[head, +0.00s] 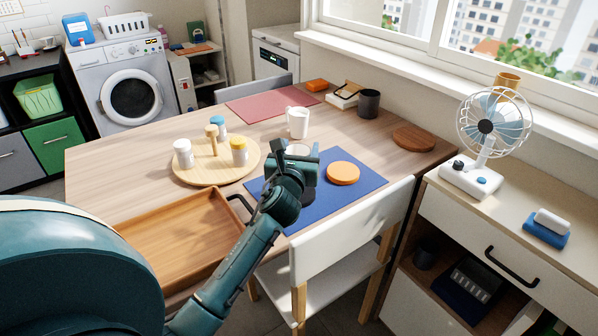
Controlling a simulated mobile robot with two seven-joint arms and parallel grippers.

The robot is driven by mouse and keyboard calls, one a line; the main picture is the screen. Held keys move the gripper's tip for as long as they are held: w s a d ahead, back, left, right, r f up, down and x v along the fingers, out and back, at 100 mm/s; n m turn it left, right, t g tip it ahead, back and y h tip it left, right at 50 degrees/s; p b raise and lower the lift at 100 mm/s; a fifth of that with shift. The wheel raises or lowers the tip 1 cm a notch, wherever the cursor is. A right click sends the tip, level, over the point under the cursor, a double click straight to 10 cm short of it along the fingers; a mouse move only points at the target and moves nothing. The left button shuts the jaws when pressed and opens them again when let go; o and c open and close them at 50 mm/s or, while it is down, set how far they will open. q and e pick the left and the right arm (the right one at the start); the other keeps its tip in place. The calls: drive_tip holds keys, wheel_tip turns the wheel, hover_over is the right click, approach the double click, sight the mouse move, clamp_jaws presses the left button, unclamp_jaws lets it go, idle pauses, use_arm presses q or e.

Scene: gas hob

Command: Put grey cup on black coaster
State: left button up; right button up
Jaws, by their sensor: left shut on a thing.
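My left gripper (297,166) is over the blue placemat (310,205), its wrist hiding most of what it is shut on. A pale grey round shape (298,150) shows just past the fingers; I cannot tell if it is part of the held thing. A dark grey cup (368,104) stands upright at the far right of the table, apart from the gripper. No black coaster can be made out; the arm hides part of the placemat. My right gripper is not in view.
An orange disc (343,173) lies on the placemat, right of the gripper. A white mug (297,123) stands behind it. A round board (216,168) with several shakers and a wooden tray (172,240) are to the left. A brown disc (414,138) lies right. A white chair (350,230) stands in front.

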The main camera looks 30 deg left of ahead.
use_arm(q)
drive_tip(key=shift+f, duration=0.35)
wheel_tip(320, 180, down, 3)
drive_tip(key=shift+f+b, duration=0.15)
drive_tip(key=shift+b, duration=0.65)
drive_tip(key=shift+f, duration=0.2)
drive_tip(key=shift+r, duration=0.1)
drive_tip(key=o, duration=0.6)
drive_tip(key=shift+f, duration=0.2)
drive_tip(key=o, duration=0.5)
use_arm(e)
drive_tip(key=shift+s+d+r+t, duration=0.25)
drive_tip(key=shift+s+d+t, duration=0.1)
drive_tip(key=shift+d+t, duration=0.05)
use_arm(q)
drive_tip(key=shift+r, duration=0.1)
